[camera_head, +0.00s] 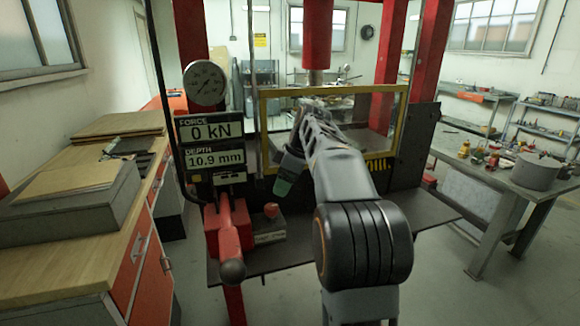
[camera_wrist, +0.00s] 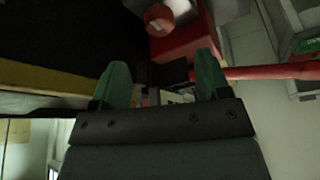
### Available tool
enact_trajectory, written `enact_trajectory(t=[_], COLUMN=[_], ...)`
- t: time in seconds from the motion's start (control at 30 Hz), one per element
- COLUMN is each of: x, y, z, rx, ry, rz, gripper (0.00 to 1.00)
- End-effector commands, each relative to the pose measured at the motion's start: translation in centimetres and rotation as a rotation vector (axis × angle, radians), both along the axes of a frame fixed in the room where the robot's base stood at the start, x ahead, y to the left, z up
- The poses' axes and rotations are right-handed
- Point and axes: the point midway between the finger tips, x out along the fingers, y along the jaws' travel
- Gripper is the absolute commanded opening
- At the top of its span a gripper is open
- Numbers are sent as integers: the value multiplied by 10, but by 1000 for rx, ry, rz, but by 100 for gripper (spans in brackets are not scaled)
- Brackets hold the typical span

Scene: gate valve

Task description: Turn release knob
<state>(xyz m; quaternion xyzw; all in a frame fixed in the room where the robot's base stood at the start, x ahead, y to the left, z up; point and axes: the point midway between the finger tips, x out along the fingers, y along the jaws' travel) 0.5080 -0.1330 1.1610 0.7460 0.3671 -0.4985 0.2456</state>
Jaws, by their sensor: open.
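The release knob appears to be the small red round knob (camera_head: 271,210) beside the red lever on the press. In the wrist view a red round knob (camera_wrist: 159,18) shows at the top, beyond my fingertips and in front of a red block. My gripper (camera_head: 284,185) is above and slightly right of the knob in the head view, apart from it. In the wrist view its two green fingers (camera_wrist: 161,80) are spread with nothing held between them. The far side of the knob is hidden.
A red lever (camera_head: 231,232) with a dark ball end stands left of the knob. A display (camera_head: 212,143) reads 0 kN and 10.9 mm, under a round gauge (camera_head: 205,83). A yellow-framed guard (camera_head: 383,163) is behind my arm. Workbenches stand on both sides.

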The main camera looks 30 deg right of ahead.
Motion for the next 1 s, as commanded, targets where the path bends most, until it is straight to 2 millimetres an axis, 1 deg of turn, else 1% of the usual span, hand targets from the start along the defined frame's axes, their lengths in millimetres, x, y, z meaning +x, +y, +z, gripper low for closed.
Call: enact_trajectory(t=[0.03,0.1,0.2,0.33,0.5,1.0], x=[-1,-4,-7,-10,-11,-11], y=[-4,-7,-10,-13,-15,-15], z=[10,20,31,41,45,45], rx=[-1,-1,0,0,1,1], ry=[-3,-3,-2,-1,-1,1], rz=[-2,-2,-1,0,0,-3], gripper=[70,70,70,70,70,70])
